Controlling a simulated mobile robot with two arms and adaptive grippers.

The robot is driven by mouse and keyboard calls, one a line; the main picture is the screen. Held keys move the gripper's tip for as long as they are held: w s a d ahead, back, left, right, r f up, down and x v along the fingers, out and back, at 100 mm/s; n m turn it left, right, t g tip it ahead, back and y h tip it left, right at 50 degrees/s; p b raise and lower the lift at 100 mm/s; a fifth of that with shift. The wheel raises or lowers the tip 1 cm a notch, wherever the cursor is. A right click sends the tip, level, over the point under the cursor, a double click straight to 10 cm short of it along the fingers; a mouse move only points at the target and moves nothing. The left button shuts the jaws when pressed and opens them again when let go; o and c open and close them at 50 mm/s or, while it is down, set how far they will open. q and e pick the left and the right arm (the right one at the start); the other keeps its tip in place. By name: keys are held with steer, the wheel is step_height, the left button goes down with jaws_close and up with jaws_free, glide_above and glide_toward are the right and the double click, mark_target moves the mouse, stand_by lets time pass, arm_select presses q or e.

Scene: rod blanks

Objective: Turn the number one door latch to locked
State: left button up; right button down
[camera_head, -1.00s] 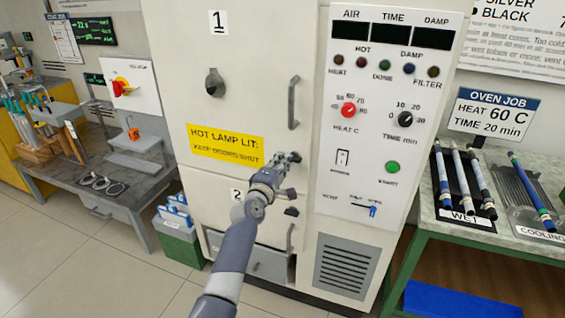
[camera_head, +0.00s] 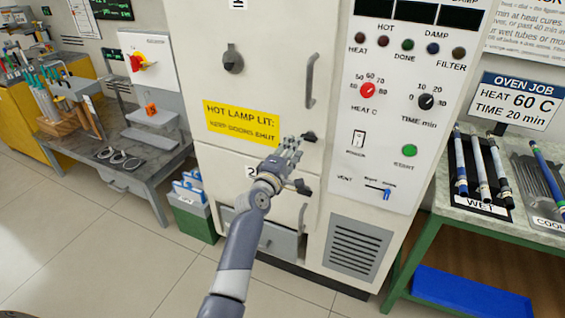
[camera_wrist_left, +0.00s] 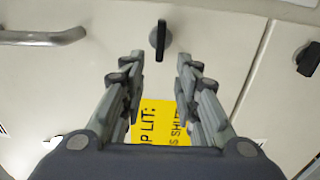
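The number one door latch (camera_head: 308,137) is a small black turn knob at the right edge of the upper cabinet door, below its handle (camera_head: 312,80). It lies horizontal in the head view. In the left wrist view the latch (camera_wrist_left: 160,38) shows straight ahead, between and beyond the fingertips. My left gripper (camera_head: 291,148) is open and empty, just left of the latch in the head view. Its two fingers (camera_wrist_left: 160,60) stand apart, with no contact visible. My right gripper is not in view.
A second black latch (camera_head: 303,187) is on the lower door, close below my gripper; it also shows in the wrist view (camera_wrist_left: 308,58). A yellow hot-lamp label (camera_head: 242,122) is on the upper door. The control panel (camera_head: 400,120) is to the right. A bench (camera_head: 120,165) stands left.

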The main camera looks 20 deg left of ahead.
arm_select(q)
steer(key=s, duration=0.7)
steer(key=shift+s+a, duration=0.2)
steer(key=s+d+f+m+g, duration=0.2)
steer(key=f, duration=0.9)
steer(key=s+d+f+m+g, duration=0.2)
steer(key=f+m, duration=0.1)
steer(key=f, duration=0.7)
steer(key=s+d+f+m+g, duration=0.1)
steer(key=s+f+m+g, duration=0.2)
steer(key=s+f, duration=0.6)
steer(key=s+d+f+m+g, duration=0.15)
steer(key=s+f, duration=0.45)
steer(key=f, duration=0.6)
steer(key=s+a+f+m+g, duration=0.1)
steer(key=s+f, duration=0.5)
steer(key=s, duration=0.7)
steer(key=s+a+f+m+g, duration=0.2)
steer(key=s+f+m+g, duration=0.2)
steer(key=s, duration=0.8)
steer(key=s+a+f+m+g, duration=0.1)
steer(key=s+f+m+g, duration=0.2)
steer(key=s, duration=1)
step_height(320, 180, down, 6)
steer(key=m, duration=0.2)
steer(key=shift+s+a+r+m+y, duration=0.2)
steer(key=shift+s+a+m+y, duration=0.05)
steer(key=shift+s+m+y, duration=0.1)
